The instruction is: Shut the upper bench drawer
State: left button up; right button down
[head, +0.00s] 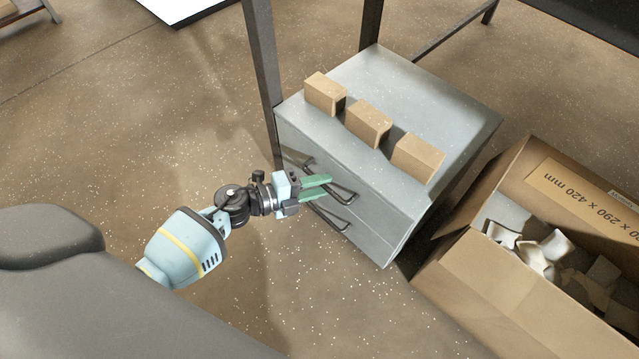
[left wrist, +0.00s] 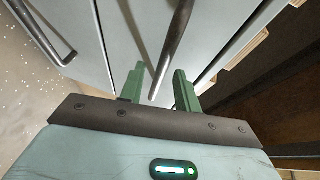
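The grey bench drawer unit (head: 355,205) stands under the bench frame, with two drawer fronts and dark bar handles. The upper drawer's handle (head: 343,190) is partly behind my left gripper (head: 330,185). The lower drawer's handle (head: 335,222) hangs below it. The upper drawer front looks close to flush with the unit; I cannot tell whether a small gap remains. My left gripper's green fingers are apart. In the left wrist view, the upper handle (left wrist: 175,45) shows between and ahead of the fingers (left wrist: 157,88); contact is unclear. The lower handle (left wrist: 42,35) shows at left. My right gripper is out of view.
Several tan blocks (head: 368,124) stand on the unit's top. An open cardboard box (head: 520,295) with crumpled paper stands on the floor at right, close to the unit. A dark bench leg (head: 262,55) rises at the unit's left back. Floor left of the unit is clear.

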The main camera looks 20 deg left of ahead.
pick_arm(q)
jog(key=p+v, duration=0.2)
jog(key=v, duration=0.5)
jog(key=shift+s+a, duration=0.1)
jog(key=shift+s, duration=0.05)
jog(key=shift+r+p, duration=0.1)
jog(key=shift+p, duration=0.2)
